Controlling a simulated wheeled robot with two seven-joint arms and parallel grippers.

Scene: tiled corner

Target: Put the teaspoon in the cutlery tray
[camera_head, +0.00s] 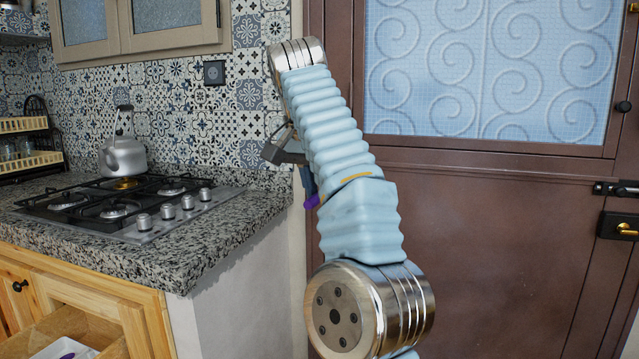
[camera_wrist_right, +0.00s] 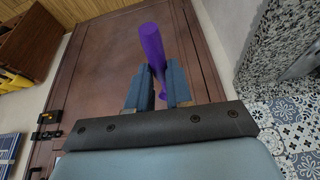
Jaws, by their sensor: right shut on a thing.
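A purple teaspoon (camera_wrist_right: 152,45) is held between the fingers of my right gripper (camera_wrist_right: 158,88) in the right wrist view. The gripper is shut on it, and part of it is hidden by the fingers. In the head view a small purple piece (camera_head: 312,202) shows beside my raised arm, and the rest is hidden behind the arm. A white tray (camera_head: 60,348), which looks like the cutlery tray, shows in the open drawer at the bottom left, cut off by the frame edge. My left gripper is not in view.
The open wooden drawer (camera_head: 100,326) is under the granite counter (camera_head: 215,235). On the counter are a gas hob (camera_head: 125,205) and a kettle (camera_head: 122,155). A brown door (camera_head: 480,230) stands behind my arm. Space in front of the counter's side looks free.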

